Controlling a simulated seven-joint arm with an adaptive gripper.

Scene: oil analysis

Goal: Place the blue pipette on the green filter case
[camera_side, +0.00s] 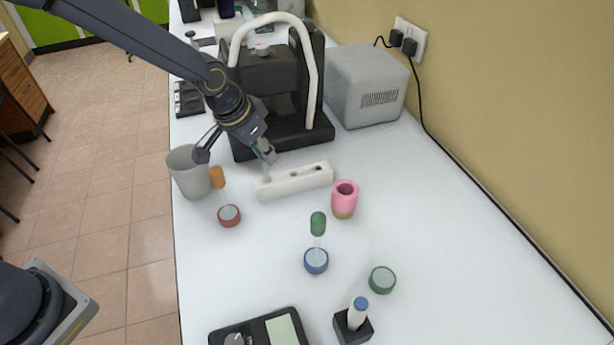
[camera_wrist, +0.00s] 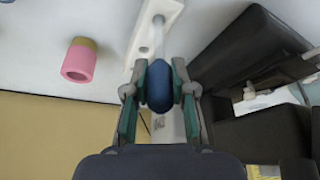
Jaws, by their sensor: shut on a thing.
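The blue pipette (camera_wrist: 159,88) has its bulb between the two fingers of my gripper (camera_wrist: 160,92) in the wrist view. My gripper (camera_side: 266,152) is shut on it above the left end of the white rack (camera_side: 300,183). The pipette's pale stem points toward the rack; I cannot tell whether its tip is in a hole. In the side view the blue bulb is hidden by the gripper. The green filter case (camera_side: 382,279) is a small round disc lying on the table at the right front, apart from my gripper, with nothing on it.
A green pipette (camera_side: 318,224) stands on a blue case (camera_side: 316,261), and an orange pipette (camera_side: 217,178) on a red case (camera_side: 229,216). A pink cup (camera_side: 345,199), grey beaker (camera_side: 188,172), black machine (camera_side: 275,90), scale (camera_side: 258,330) and small black stand (camera_side: 353,327) are around. The right table is clear.

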